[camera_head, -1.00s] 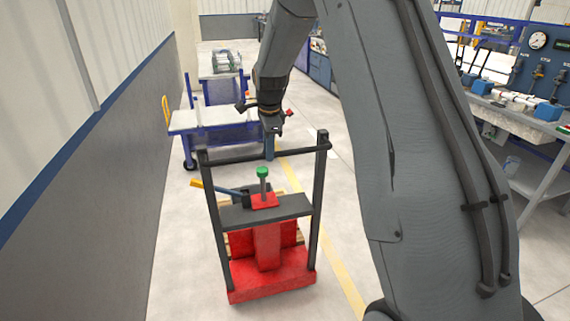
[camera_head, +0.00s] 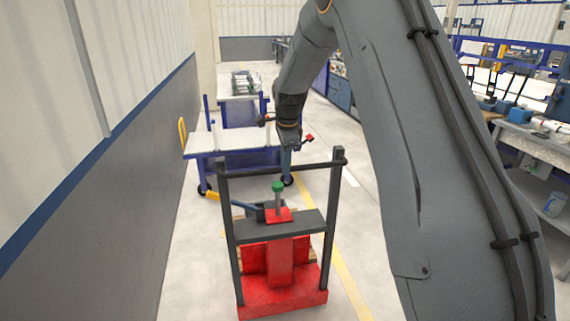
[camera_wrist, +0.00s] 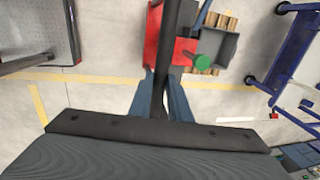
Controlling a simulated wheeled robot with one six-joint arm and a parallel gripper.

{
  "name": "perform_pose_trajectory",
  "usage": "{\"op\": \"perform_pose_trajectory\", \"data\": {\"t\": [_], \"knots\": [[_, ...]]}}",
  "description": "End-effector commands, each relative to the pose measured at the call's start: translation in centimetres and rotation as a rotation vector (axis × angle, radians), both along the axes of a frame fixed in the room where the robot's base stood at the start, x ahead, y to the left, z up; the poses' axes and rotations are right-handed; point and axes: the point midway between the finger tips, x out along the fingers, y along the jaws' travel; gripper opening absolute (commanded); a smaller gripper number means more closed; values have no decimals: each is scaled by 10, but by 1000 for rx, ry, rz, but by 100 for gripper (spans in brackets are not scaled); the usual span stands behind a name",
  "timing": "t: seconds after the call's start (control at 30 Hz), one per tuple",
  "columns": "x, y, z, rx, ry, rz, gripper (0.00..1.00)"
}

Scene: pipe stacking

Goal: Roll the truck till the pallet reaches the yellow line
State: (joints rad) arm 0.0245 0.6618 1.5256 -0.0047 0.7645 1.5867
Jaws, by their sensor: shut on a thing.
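The red truck (camera_head: 285,290) stands upright on the floor with a black handle frame and a green knob (camera_head: 277,187). My gripper (camera_wrist: 156,92) is shut on the frame's black top bar (camera_wrist: 172,40). In the head view, the wrist end is over that bar (camera_head: 265,168), its fingers hard to make out. The wooden pallet shows mostly hidden beyond the truck, and its slats (camera_wrist: 226,20) show in the wrist view. A yellow line (camera_head: 347,285) runs along the floor to the truck's right; it also shows in the wrist view (camera_wrist: 100,78), close beside the pallet.
A blue cart (camera_head: 240,138) with a pale top stands ahead, just beyond the truck. A grey wall (camera_head: 120,190) runs along the left. Workbenches (camera_head: 540,150) stand at the right. Clear floor (camera_head: 190,285) lies between truck and wall.

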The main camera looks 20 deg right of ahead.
Motion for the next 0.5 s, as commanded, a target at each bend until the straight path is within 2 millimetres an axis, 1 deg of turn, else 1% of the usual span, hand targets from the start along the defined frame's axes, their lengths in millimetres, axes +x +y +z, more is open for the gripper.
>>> {"op": "perform_pose_trajectory", "data": {"t": [0.33, 0.37, 0.4, 0.47, 0.5], "knots": [[4, 0, 2, 2, -13, -2, 0], [5, -1, 2, 2, -14, -3, 19], [5, -1, 2, 2, -15, -3, 25], [5, -1, 2, 1, -14, -3, 36], [4, -1, 2, 1, -13, -3, 36]]}}
